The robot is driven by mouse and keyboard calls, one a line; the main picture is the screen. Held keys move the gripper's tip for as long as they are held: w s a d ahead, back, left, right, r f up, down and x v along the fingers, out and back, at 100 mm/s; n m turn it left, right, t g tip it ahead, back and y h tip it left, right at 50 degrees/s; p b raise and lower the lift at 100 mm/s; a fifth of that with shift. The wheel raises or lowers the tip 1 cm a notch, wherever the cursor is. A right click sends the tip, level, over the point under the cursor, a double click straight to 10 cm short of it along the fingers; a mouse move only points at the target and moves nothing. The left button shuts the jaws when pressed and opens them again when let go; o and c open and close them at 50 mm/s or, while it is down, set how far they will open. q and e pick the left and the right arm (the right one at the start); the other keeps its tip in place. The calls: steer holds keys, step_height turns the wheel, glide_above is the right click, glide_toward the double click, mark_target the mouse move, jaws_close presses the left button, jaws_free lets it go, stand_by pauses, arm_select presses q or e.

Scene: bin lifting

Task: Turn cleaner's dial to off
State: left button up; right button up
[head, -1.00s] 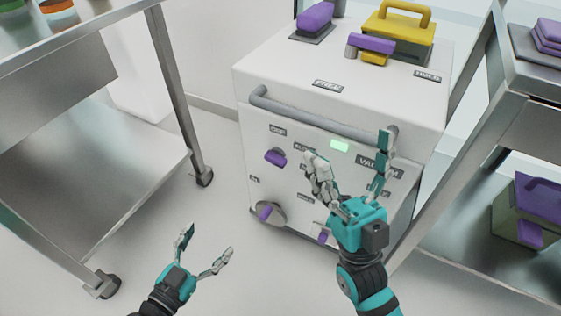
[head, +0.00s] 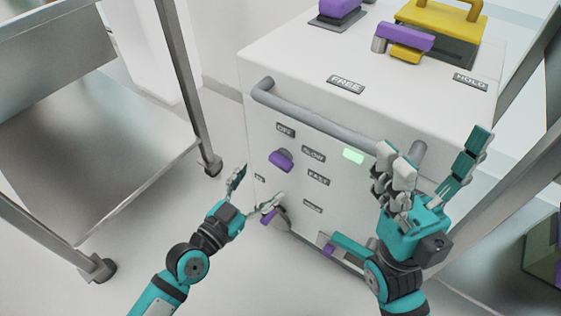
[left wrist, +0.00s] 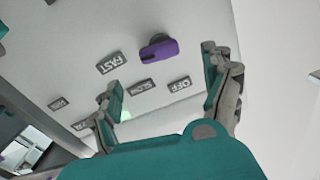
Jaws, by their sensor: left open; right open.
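The white cleaner (head: 345,215) stands ahead with a purple dial (head: 281,160) on its front panel. The dial also shows in the left wrist view (left wrist: 158,50). Around it are the labels OFF (head: 286,130), SLOW (head: 314,154) and FAST (head: 318,178); I cannot tell which label the dial marks. My left gripper (head: 255,190) is open and empty, below and left of the dial in the head view. In the left wrist view the dial lies beyond and between its spread fingers, apart from them. My right gripper (head: 430,165) is open and empty in front of the panel's right side.
A grey handle bar (head: 320,118) runs across the cleaner's upper front edge. A lower purple knob (head: 268,217) sits partly behind my left fingers. A metal cart (head: 100,190) stands at left, another frame at right. A yellow handle (head: 440,14) is on top.

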mark_target(278, 164)
arm_select(q)
steer(key=b+x, duration=0.1)
steer(key=x, duration=0.7)
steer(key=shift+w+d, duration=0.15)
steer(key=shift+w, duration=0.1)
steer(key=c, duration=1.2)
